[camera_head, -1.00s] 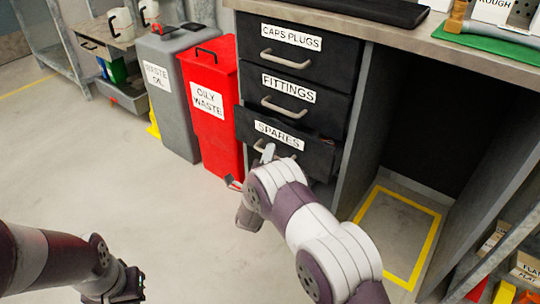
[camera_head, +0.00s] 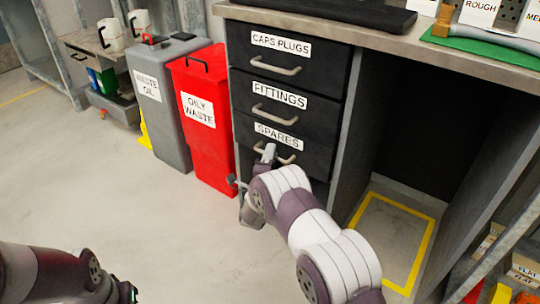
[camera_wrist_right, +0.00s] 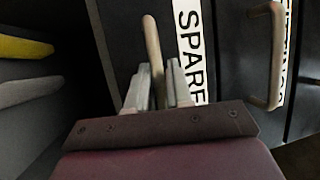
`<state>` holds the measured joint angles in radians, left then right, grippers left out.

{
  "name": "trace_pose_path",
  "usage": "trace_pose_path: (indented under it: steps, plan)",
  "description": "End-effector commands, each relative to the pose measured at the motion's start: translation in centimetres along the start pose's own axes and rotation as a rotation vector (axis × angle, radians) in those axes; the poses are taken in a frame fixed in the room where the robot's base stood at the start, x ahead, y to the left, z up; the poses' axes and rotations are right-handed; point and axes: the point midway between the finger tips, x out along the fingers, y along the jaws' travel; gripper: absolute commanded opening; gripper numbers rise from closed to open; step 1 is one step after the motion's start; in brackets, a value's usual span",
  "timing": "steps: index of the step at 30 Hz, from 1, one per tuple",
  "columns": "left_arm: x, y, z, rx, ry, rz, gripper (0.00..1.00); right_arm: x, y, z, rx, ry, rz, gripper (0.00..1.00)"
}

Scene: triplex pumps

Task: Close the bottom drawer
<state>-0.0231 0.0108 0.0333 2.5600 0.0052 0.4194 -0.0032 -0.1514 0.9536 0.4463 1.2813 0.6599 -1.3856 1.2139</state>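The bottom drawer (camera_head: 310,158), labelled SPARES, is black and looks about flush with the drawers above it. Its curved metal handle (camera_head: 287,158) shows at the front, partly hidden by my right gripper (camera_head: 267,152). In the right wrist view, the handle (camera_wrist_right: 152,50) passes between the two fingers of my right gripper (camera_wrist_right: 159,85), which sit close on either side of it. The SPARES label (camera_wrist_right: 190,45) is just beside the fingers. My left gripper (camera_head: 128,293) is low at the left, mostly cut off by the frame edge, its fingers not clear.
The CAPS PLUGS drawer (camera_head: 318,67) and FITTINGS drawer (camera_head: 310,108) above are shut. A red oily waste bin (camera_head: 208,140) and a grey waste oil bin (camera_head: 165,120) stand left of the cabinet. An open bay with a yellow floor outline (camera_head: 430,245) lies right. Floor at left is clear.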

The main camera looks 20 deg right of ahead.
Motion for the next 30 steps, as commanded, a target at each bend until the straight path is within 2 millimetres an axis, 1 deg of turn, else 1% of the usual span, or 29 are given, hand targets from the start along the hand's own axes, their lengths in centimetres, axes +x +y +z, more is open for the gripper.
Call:
trace_pose_path:
  steps: [2,5,8,12,15,18,22,30]
  plan:
    - [-0.2,0.0,0.0,0.0,0.0,0.0,0.0,0.0,-0.2,-0.1,0.002,0.003,-0.001,0.23]
    - [-1.1,0.0,-0.1,0.0,0.0,0.0,0.0,-1.2,-0.4,0.0,0.001,0.001,0.002,0.23]
    - [-2.6,0.0,-0.3,0.0,0.0,0.0,0.0,-3.6,-0.7,0.0,-0.001,-0.003,0.004,0.23]
    - [-4.5,0.0,-0.5,0.0,0.0,0.0,0.0,-7.6,-0.7,0.1,-0.003,-0.004,0.002,0.23]
    - [-5.3,0.0,-0.6,0.0,0.0,0.0,0.0,-10.0,-0.6,0.0,-0.002,-0.003,0.002,0.23]
    - [-5.7,0.0,-0.7,0.0,0.0,0.0,0.0,-11.7,-0.4,0.0,-0.001,-0.002,0.0,0.23]
    - [-5.9,0.0,-0.7,0.0,0.0,0.0,0.0,-12.6,-0.2,0.0,0.0,0.0,-0.002,0.23]
    - [-5.8,0.0,-0.7,0.0,0.0,0.0,0.0,-12.8,-0.1,0.0,0.0,0.001,-0.002,0.23]
